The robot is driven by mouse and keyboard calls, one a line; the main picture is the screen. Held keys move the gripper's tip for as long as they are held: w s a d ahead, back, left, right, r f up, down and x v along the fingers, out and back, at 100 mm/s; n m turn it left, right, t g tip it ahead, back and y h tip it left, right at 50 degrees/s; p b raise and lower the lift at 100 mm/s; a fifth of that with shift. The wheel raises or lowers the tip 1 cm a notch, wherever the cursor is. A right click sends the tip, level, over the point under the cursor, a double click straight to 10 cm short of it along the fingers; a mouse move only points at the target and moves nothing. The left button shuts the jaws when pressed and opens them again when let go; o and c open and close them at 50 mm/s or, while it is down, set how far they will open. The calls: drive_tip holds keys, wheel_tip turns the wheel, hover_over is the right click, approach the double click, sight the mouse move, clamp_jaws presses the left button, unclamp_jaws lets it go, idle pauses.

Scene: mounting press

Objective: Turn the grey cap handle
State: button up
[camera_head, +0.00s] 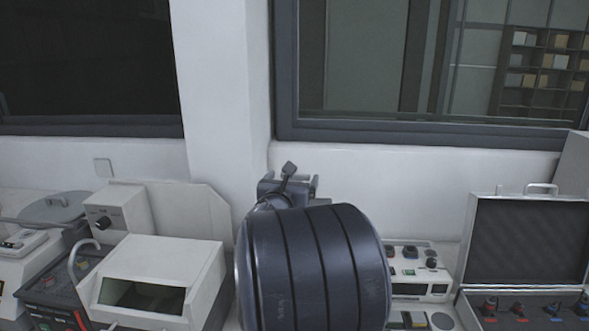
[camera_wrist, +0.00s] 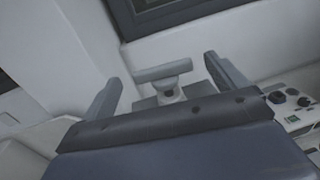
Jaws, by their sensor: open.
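The grey cap handle (camera_wrist: 163,72) is a T-shaped bar on a short stem with a round hub, in the middle of the wrist view. My gripper (camera_wrist: 163,68) is open, with one finger on each side of the handle. Gaps show between both fingers and the bar's ends, so no grip is seen; how far the fingers reach in depth I cannot tell. In the head view my dark arm hides most of the press, and only small dark parts show above it.
A white control box with buttons (camera_head: 420,268) stands right of my arm. An open case (camera_head: 526,240) is farther right. A white machine with a dark window (camera_head: 160,262) is at left. A wall and window frame (camera_head: 420,135) lie behind.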

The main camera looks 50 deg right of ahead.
sight(295, 176)
drive_tip(key=shift+p+x, duration=0.75)
drive_tip(key=shift+x, duration=2)
drive_tip(key=shift+c, duration=0.4)
drive_tip(key=c, duration=0.9)
drive_tip(key=shift+f+b, duration=0.1)
drive_tip(key=shift+b, duration=0.25)
